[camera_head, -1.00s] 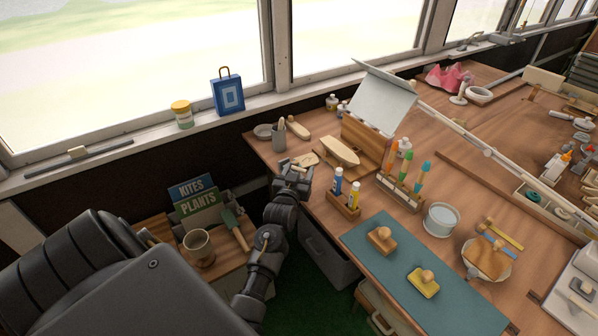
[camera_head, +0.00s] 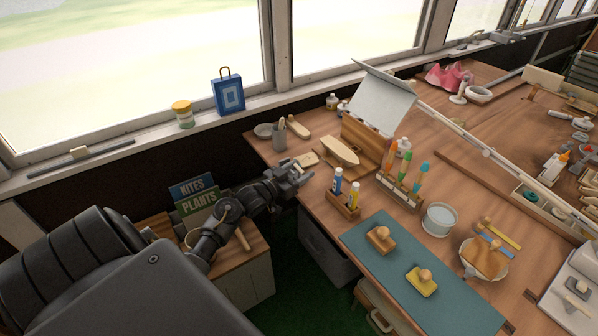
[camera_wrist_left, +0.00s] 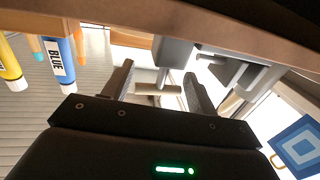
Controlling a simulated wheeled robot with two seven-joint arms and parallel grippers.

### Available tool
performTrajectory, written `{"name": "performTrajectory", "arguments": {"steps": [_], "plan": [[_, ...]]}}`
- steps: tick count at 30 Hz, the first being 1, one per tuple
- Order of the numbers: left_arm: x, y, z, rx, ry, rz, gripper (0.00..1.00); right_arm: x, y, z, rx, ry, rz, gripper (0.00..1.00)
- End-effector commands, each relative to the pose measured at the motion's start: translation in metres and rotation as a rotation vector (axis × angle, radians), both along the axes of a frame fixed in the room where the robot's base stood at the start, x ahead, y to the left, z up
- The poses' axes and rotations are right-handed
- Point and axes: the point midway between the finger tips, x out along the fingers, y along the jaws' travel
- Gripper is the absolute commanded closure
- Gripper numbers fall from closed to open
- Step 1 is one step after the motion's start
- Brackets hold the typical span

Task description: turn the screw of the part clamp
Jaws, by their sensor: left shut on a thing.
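My left gripper (camera_head: 292,175) is at the left edge of the workbench, beside the paint tubes. The grey part clamp (camera_wrist_left: 176,52) shows just beyond the fingers, at the bench edge. In the head view my gripper hides most of the clamp, and I cannot tell how far its screw is turned. My right gripper is not in view.
The blue paint tube (camera_head: 337,181) and yellow paint tube (camera_head: 354,194) stand in a wooden holder close to my gripper. A wooden boat-shaped piece (camera_head: 340,151) lies behind. Below my forearm is a low cabinet (camera_head: 250,283) with books (camera_head: 198,200). The teal mat (camera_head: 375,265) is to the right.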

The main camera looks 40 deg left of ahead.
Motion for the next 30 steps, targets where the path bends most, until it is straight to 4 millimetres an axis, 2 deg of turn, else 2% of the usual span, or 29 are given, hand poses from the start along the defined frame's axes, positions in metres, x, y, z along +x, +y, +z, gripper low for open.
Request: {"name": "performTrajectory", "arguments": {"steps": [19, 20, 24, 30], "plan": [[0.0002, 0.0000, 0.0004, 0.001, -0.001, -0.060, 0.65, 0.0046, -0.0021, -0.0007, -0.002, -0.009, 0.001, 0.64], [0.0002, 0.0000, 0.0004, 0.001, -0.001, -0.060, 0.40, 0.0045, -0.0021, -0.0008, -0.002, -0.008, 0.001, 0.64], [0.0002, 0.0000, 0.0004, 0.001, -0.002, -0.060, 0.21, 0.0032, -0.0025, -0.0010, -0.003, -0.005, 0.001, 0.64], [0.0002, 0.0000, 0.0004, 0.001, -0.001, -0.060, 0.20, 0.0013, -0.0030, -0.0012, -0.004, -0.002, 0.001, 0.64]]}}
